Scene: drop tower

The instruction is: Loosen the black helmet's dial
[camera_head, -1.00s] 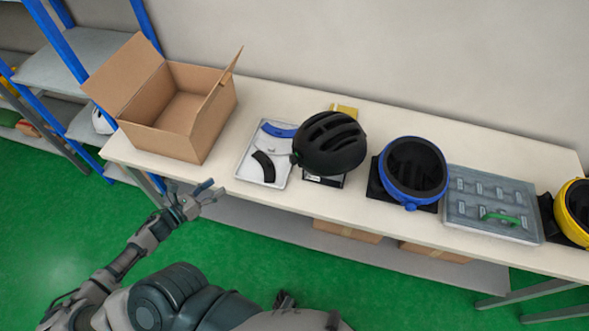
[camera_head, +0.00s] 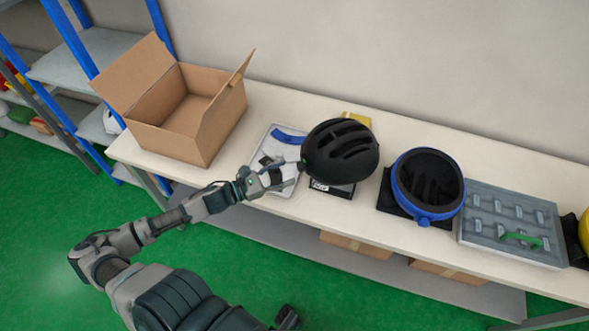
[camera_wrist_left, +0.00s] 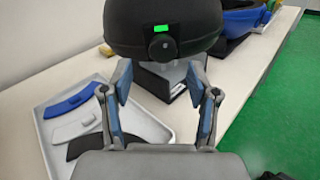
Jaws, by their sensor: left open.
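The black helmet (camera_head: 340,150) sits on a dark stand on the bench. Its round black dial (camera_wrist_left: 163,47) faces the camera in the left wrist view, just below a bright green mark (camera_wrist_left: 161,29) on the shell. My left gripper (camera_head: 289,172) is at the helmet's left side in the head view. In the left wrist view the left gripper (camera_wrist_left: 158,88) is open, its two fingers apart on either side below the dial, with nothing between them. The fingertips look near the dial, but I cannot tell whether they touch anything.
A white tray (camera_wrist_left: 45,135) with blue and black pads lies beside the helmet, under my left gripper. An open cardboard box (camera_head: 190,115) stands left. A blue helmet (camera_head: 428,187) on a stand and a grey case (camera_head: 512,227) with a green handle stand right.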

